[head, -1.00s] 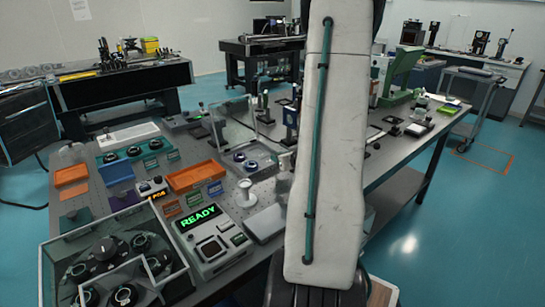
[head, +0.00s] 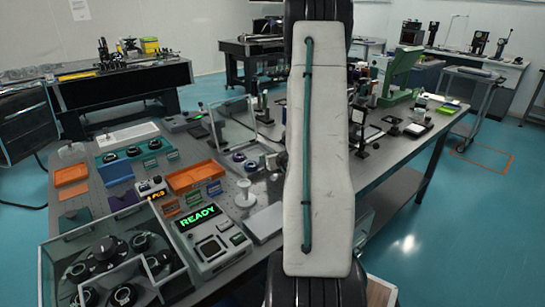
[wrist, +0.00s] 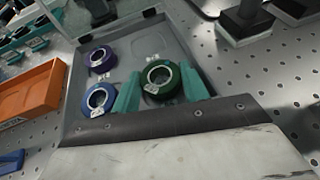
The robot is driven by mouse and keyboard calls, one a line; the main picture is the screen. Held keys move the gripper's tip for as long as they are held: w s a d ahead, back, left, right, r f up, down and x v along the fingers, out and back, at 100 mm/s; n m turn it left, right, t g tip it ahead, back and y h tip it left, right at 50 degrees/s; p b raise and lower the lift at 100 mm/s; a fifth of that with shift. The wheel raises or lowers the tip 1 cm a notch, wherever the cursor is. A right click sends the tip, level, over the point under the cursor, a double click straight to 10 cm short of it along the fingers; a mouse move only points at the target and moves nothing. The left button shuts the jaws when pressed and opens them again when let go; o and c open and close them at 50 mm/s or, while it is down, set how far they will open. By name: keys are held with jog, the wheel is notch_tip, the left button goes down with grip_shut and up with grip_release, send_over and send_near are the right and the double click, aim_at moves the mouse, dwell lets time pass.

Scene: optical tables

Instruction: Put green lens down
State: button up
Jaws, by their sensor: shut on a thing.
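The green lens (wrist: 172,92), a dark green ring with a small white label, is between the teal fingers of my gripper (wrist: 162,88) in the wrist view. My gripper is shut on it. The lens is over a grey case (wrist: 75,68); I cannot tell whether it touches the case floor. A purple-ringed lens (wrist: 102,60) and a blue-ringed lens (wrist: 100,98) lie in the case, left of the green lens. In the head view the open case (head: 262,150) stands mid-table; my arm hides the green lens there.
An orange tray (wrist: 28,92) lies left of the case in the wrist view. Perforated bench top (wrist: 285,80) shows at right, with dark mounts (wrist: 238,22) at top. In the head view, a READY device (head: 215,248) and a white spool (head: 244,193) stand nearby.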

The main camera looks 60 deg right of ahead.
jog(key=shift+f, duration=0.25)
jog(key=shift+f, duration=0.15)
jog(key=o, duration=0.8)
jog(key=shift+c, duration=0.2)
jog(key=shift+s+a, duration=0.1)
jog(key=shift+f, duration=0.1)
